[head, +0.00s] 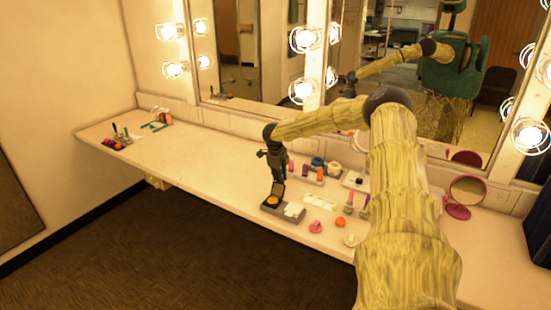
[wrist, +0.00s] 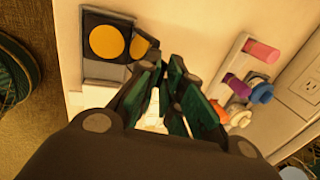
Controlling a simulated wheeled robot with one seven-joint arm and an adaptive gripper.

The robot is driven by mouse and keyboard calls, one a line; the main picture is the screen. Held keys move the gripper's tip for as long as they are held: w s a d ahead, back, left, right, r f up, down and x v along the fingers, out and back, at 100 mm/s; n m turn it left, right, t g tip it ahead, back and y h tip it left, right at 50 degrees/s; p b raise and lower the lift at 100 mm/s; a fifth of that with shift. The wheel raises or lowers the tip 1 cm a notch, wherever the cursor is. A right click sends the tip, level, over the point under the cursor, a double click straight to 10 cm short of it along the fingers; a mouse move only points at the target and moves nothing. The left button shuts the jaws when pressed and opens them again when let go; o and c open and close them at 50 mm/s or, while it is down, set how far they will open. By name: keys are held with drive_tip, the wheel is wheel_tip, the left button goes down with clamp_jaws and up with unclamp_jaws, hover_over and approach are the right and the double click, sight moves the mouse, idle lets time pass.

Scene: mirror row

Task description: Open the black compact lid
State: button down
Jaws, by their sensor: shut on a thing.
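The black compact (head: 269,205) sits near the front edge of the counter, with a round orange-yellow pan inside. It also shows at the upper left of the wrist view (wrist: 106,67). Its black lid (head: 278,188) stands raised at the compact's back side, and in the wrist view the lid (wrist: 143,43) is beside the pan, partly covered by a finger. My gripper (head: 279,180) points down at the lid from above. In the wrist view my gripper (wrist: 163,66) has its fingers close together, shut on the lid; the exact contact is partly hidden.
A white item (head: 293,211) lies right beside the compact. Pink (head: 316,227) and orange (head: 340,222) pieces lie to the right, with several cosmetics behind. A round pink mirror (head: 467,190) stands farther right. The counter (head: 205,160) left of the compact is clear.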

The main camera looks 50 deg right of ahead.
sight(278, 187)
drive_tip(key=shift+d+f, duration=0.15)
drive_tip(key=shift+d, duration=0.15)
idle(0.5)
drive_tip(key=c, duration=1.6)
unclamp_jaws()
drive_tip(key=shift+c, duration=0.2)
drive_tip(key=v, duration=1.2)
drive_tip(key=shift+w, duration=0.1)
